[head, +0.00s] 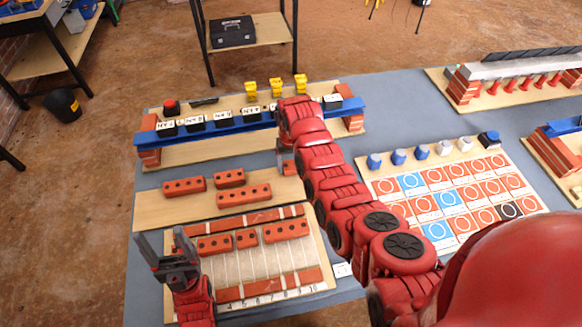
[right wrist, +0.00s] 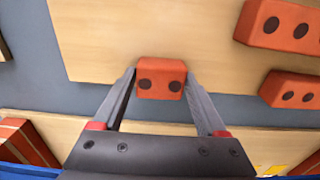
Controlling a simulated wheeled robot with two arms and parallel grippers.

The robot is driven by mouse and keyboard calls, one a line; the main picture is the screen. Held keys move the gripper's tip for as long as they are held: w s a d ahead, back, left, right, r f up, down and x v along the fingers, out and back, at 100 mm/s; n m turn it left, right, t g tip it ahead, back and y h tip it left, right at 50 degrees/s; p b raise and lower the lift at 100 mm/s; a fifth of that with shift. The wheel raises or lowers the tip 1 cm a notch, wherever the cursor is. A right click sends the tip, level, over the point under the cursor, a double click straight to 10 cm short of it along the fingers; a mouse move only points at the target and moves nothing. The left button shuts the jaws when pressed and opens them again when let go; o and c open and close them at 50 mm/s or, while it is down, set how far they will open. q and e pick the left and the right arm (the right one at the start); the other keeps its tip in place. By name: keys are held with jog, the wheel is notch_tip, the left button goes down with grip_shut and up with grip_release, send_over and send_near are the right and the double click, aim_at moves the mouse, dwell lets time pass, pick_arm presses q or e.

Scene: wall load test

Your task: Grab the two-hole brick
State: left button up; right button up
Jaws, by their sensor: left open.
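The two-hole brick (right wrist: 160,80) is red-orange with two dark holes facing the camera. In the right wrist view it lies between the fingertips of my right gripper (right wrist: 161,76), one finger along each end. Any gap is too small to judge, so I cannot tell whether the fingers press on it. In the head view this brick (head: 288,168) shows only partly below my right gripper (head: 284,152), at the right end of the wooden board (head: 170,208). My left gripper (head: 168,255) is open and empty at the lower left, beside the brick wall panel (head: 316,262).
Several longer holed bricks (head: 184,186) lie on the board to the left. The panel holds more bricks and numbered strings. A blue beam (head: 225,121) with labelled blocks stands behind. A tile board (head: 455,200) lies to the right of my right arm.

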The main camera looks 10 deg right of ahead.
jog(key=c, duration=0.9)
jog(key=shift+r, duration=0.1)
jog(key=shift+c, duration=0.2)
